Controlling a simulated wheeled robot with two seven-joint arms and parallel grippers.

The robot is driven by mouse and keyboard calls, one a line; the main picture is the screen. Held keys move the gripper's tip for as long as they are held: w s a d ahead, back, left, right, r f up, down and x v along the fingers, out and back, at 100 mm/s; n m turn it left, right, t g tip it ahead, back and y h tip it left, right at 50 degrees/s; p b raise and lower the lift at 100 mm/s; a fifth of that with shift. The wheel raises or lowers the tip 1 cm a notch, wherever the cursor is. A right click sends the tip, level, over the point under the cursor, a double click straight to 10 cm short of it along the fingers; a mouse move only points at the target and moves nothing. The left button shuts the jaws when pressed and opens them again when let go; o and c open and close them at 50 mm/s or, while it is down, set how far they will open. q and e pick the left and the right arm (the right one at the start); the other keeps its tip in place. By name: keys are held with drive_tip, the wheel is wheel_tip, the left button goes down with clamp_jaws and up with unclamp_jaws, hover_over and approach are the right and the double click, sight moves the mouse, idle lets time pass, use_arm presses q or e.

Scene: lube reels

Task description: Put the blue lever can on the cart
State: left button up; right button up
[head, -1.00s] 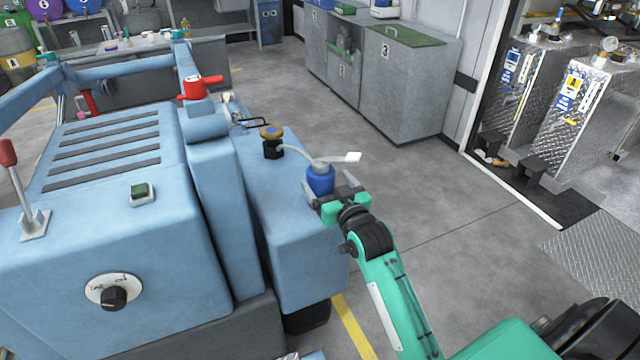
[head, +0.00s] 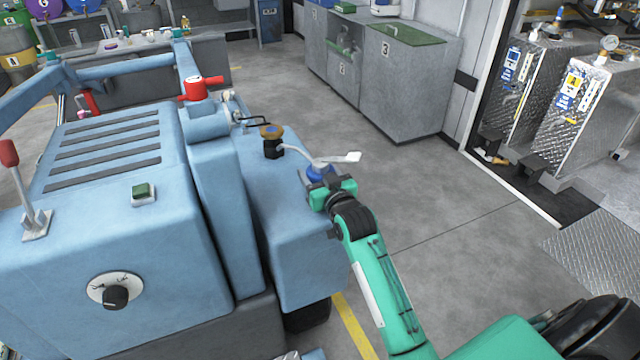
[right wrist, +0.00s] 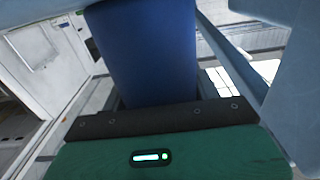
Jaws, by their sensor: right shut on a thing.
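The blue lever can (head: 319,174) has a pale lever and spout on top. It stands upright on or against the right part of the light blue machine; its base is hidden. My right gripper (head: 332,188) is shut on the can's body from the near right side. The can's blue body (right wrist: 145,50) also shows between the fingers in the right wrist view. My left gripper is not in view. I cannot make out a separate cart.
The light blue machine (head: 120,215) fills the left, with a dark filler with a brown cap (head: 271,139) beside the can and a red-handled part (head: 199,87) behind. Grey cabinets (head: 405,85) stand at the back. Metal tanks (head: 575,110) are at right. Open floor lies between.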

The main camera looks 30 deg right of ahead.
drive_tip(key=shift+r, duration=0.15)
drive_tip(key=shift+r, duration=0.55)
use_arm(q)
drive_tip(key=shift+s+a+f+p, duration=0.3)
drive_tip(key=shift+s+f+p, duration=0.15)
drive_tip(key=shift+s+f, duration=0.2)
use_arm(e)
wheel_tip(320, 180, up, 18)
drive_tip(key=shift+r, duration=0.25)
